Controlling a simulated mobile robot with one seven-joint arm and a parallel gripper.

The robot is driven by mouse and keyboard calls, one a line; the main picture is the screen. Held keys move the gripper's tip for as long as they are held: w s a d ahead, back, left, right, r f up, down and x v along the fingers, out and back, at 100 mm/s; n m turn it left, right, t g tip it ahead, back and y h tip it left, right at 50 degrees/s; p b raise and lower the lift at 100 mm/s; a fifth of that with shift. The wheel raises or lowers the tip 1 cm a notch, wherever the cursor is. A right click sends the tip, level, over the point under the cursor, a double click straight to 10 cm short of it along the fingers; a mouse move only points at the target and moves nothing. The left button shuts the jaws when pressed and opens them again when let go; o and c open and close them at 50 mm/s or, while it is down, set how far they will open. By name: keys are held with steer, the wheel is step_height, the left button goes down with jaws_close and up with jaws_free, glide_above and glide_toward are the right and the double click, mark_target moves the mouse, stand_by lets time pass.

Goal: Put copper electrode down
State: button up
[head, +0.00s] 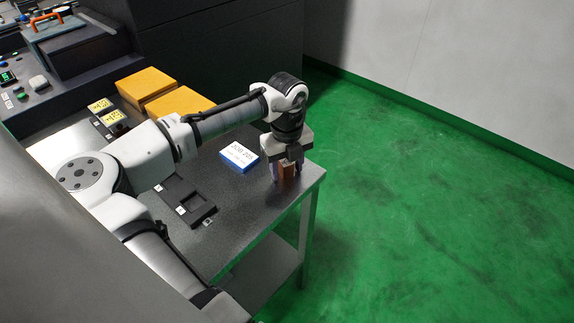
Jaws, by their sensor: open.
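The copper electrode (287,171) is a small reddish-brown block near the right end of the dark tabletop (240,205). It appears to stand upright on the table. My gripper (286,174) points down over it, with its jaws open around the block. The gripper body hides the top of the electrode. I cannot tell whether either finger touches it.
A blue and white labelled box (239,156) lies just left of my gripper. A black holder with square recesses (188,205) lies nearer the front. Two orange-yellow blocks (178,103) sit farther back. The table edge is close on the right, with green floor beyond.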

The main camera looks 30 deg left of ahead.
mark_target(287, 164)
steer(key=shift+r, duration=0.1)
step_height(287, 164, up, 12)
steer(key=shift+b, duration=0.3)
